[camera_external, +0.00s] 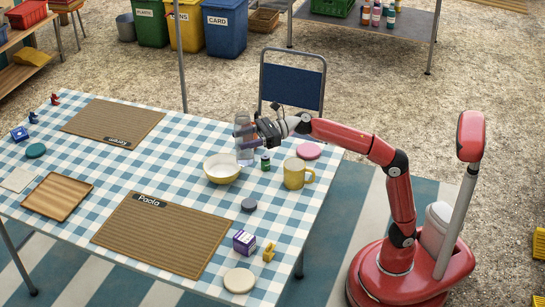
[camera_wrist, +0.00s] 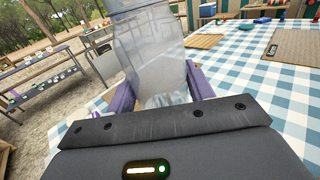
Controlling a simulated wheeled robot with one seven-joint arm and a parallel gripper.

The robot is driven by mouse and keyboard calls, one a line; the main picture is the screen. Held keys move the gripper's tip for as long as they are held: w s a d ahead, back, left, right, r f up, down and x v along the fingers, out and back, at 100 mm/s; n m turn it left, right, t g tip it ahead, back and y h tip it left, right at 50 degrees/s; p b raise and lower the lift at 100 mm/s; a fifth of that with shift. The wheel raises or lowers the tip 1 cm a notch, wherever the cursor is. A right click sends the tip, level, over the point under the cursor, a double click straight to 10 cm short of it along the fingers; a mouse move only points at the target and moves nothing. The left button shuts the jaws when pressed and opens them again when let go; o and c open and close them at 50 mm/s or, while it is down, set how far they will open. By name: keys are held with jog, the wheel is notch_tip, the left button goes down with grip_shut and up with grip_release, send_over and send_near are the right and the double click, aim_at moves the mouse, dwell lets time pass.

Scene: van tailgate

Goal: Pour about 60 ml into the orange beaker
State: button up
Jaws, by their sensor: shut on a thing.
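My gripper (camera_external: 250,132) is above the far side of the checked table. It is shut on a clear see-through bottle or carafe (camera_wrist: 148,50), which fills the middle of the wrist view between the purple fingers. I cannot make out an orange beaker in either view. A yellow mug (camera_external: 293,175) stands to the right of the bowl.
A small dark green bottle (camera_external: 265,163) stands between bowl and mug. A pink disc (camera_external: 308,151) lies behind the mug, and a dark grey disc (camera_external: 248,205) in front. Ribbed brown mats (camera_external: 165,233), a wooden tray (camera_external: 57,196) and a purple box (camera_external: 244,242) are also on the table.

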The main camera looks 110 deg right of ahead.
jog(key=s+d, duration=1.1)
jog(key=s, duration=0.2)
jog(key=shift+a+f, duration=0.2)
jog(key=shift+f, duration=2.1)
jog(key=shift+r+m, duration=0.1)
jog(key=shift+m, duration=0.2)
jog(key=f+m+g+y+p, duration=0.1)
jog(key=m+p, duration=0.3)
jog(key=p, duration=0.2)
jog(key=f+m+g+y+p, duration=0.1)
jog(key=m+p, duration=0.3)
jog(key=p, duration=0.2)
jog(key=d+f+m+g+y+p, duration=0.1)
jog(key=m+p, duration=0.3)
jog(key=p, duration=0.3)
jog(key=shift+f+m, duration=0.2)
jog(key=shift+m, duration=0.1)
